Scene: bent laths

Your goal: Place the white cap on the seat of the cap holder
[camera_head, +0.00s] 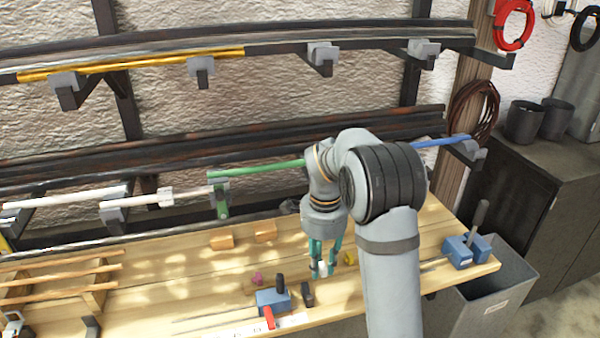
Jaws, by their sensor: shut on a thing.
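My gripper (322,271) points down over the front middle of the wooden workbench (178,276). Its teal fingers are shut on a small white piece, the white cap (322,268), low over the bench top. I cannot tell whether the cap touches anything below it. A small dark block (308,294) stands just in front and to the left of the fingers. I cannot tell for sure whether it is the cap holder, and no seat shows clearly. My arm hides part of the bench to the right.
A blue clamp (272,299) with a black knob and red lever is left of the gripper. A pink piece (257,279) and a yellow piece (350,258) lie nearby. Blue blocks (457,251) sit at the right end. Wooden blocks (221,241) lie behind; racks with rods line the wall.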

